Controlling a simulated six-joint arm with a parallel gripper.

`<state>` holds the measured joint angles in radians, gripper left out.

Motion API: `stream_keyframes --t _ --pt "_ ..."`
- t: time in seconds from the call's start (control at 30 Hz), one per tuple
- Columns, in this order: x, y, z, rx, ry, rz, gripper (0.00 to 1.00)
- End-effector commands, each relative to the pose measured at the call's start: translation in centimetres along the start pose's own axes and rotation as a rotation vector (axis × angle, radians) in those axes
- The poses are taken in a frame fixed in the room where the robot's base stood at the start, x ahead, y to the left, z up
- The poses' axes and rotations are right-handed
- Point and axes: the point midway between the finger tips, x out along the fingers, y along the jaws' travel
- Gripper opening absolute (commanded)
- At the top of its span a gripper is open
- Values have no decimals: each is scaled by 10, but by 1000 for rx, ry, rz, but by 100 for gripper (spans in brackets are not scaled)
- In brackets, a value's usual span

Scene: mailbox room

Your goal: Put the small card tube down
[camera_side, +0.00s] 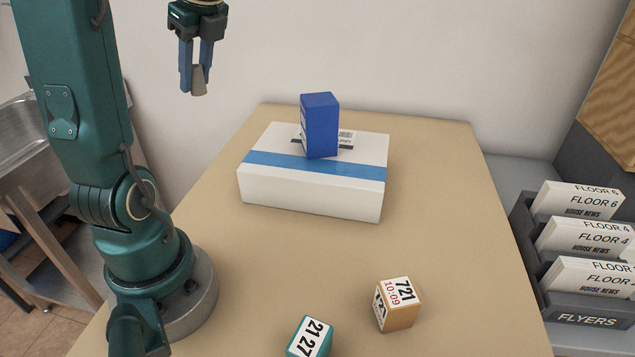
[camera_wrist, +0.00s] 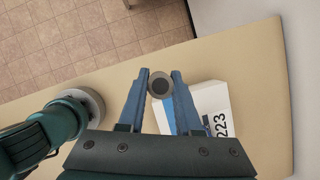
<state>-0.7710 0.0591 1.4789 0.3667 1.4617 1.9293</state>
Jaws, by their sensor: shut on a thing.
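My gripper (camera_side: 197,72) is high in the air at the upper left of the side view, above the table's far left part. It is shut on the small card tube (camera_side: 199,82), which hangs between the blue fingers with its lower end showing. In the wrist view the tube (camera_wrist: 160,86) shows end-on as a grey-brown ring with a dark centre between the fingertips (camera_wrist: 161,82). The tube touches nothing below it. The tan table (camera_side: 450,200) lies under and to the right of it.
A white box with a blue band (camera_side: 310,195) lies on the table, with an upright blue box (camera_side: 320,126) on top. A teal block (camera_side: 310,338) and an orange-brown block (camera_side: 398,305) sit near the front. A flyer rack (camera_side: 585,315) stands at right. The table's right side is clear.

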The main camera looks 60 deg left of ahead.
Motion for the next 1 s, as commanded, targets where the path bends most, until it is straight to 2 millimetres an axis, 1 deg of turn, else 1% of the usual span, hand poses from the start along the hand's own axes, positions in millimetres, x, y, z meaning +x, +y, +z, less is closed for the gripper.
stream_keyframes --t 0.03,0.17,0.27,0.37,0.47,0.57,0.6,0.67,0.7,0.8,0.9,1.0 --pt "-5 -4 -1 16 1 -9 0" --pt "-12 -25 -19 135 5 -54 0" --pt "-20 -41 -36 234 9 -94 0" --pt "-30 -59 -59 354 11 -143 0" --pt "-44 -78 -91 507 14 -204 0" --pt "-62 -94 -131 682 16 -276 0" --pt "-69 -99 -148 753 16 -305 0" --pt "-80 -104 -176 861 15 -349 0" --pt "-87 -106 -194 932 15 -378 0" --pt "-104 -105 -236 1090 13 -444 0" --pt "-117 -100 -269 1213 10 -496 0" --pt "-127 -93 -296 1313 9 -539 0"
